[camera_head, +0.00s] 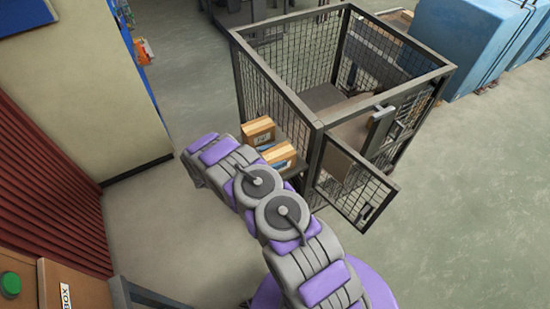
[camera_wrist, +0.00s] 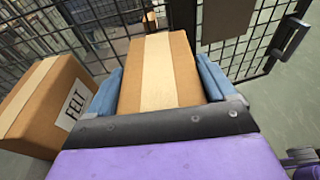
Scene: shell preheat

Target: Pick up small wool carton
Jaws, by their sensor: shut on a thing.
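A brown carton (camera_wrist: 160,72) with a pale tape strip along its top sits between the blue fingers of my gripper (camera_wrist: 161,82) in the wrist view. My gripper is shut on it, one finger along each side. No label shows on this carton in that view, so I cannot read whether it is the wool one. A second carton (camera_wrist: 40,105), labelled FELT, stands apart to its left. In the head view two cartons show, one farther back (camera_head: 258,131) and one nearer (camera_head: 279,156); my arm hides most of my gripper there.
A dark wire-mesh cage (camera_head: 290,105) stands just right of the cartons, with its mesh door (camera_head: 350,190) swung open. A red ribbed panel (camera_head: 45,185) and a beige wall (camera_head: 95,90) are at left. Grey floor (camera_head: 465,200) is clear at right, before blue cabinets (camera_head: 465,45).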

